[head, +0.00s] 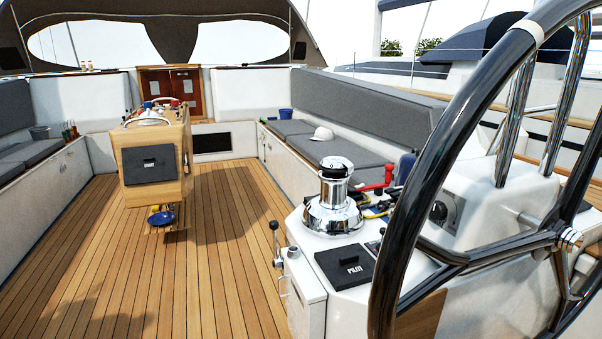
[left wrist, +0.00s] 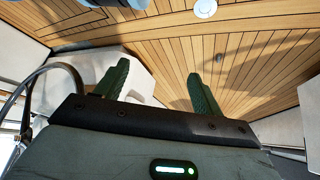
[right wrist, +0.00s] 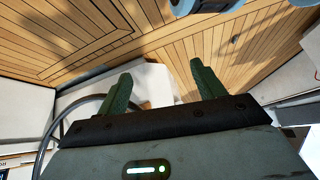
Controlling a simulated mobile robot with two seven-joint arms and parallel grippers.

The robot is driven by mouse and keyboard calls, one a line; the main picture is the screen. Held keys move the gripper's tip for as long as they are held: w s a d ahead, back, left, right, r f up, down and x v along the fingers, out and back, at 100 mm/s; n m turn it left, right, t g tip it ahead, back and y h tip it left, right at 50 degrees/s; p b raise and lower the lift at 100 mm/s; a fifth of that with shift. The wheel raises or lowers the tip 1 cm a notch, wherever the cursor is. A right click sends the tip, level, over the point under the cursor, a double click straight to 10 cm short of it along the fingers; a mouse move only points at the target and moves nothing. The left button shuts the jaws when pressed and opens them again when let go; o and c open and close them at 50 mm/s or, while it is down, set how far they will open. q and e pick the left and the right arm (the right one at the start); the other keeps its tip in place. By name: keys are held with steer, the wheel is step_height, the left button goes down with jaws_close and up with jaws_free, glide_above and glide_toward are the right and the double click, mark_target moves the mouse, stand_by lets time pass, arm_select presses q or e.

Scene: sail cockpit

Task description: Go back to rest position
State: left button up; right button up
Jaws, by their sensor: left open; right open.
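My left gripper (left wrist: 162,88) shows in the left wrist view with its two green fingers apart and nothing between them. Teak deck and a white moulded surface lie beyond it. My right gripper (right wrist: 158,88) shows in the right wrist view, also with its fingers apart and empty. Teak deck and a white block lie beyond it. Neither gripper shows in the head view.
A large black steering wheel (head: 401,240) fills the right side. Beside it are a chrome winch (head: 334,205) and a black PILOT box (head: 345,266) on the white console. A wooden cockpit table (head: 153,160) stands ahead on the left. The teak deck (head: 215,270) between is clear.

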arm_select(q)
steer(key=w+r+t+p, duration=0.1)
steer(key=w+r+p, duration=0.4)
steer(key=r+p, duration=0.5)
steer(key=shift+r+t, duration=0.4)
steer(key=shift+r, duration=1.2)
arm_select(e)
steer(key=w+r+t, duration=0.1)
steer(key=w+r, duration=0.2)
steer(key=r, duration=0.3)
steer(key=w+r+t, duration=0.1)
steer(key=w+r, duration=0.2)
steer(key=r, duration=0.4)
steer(key=shift+r, duration=0.25)
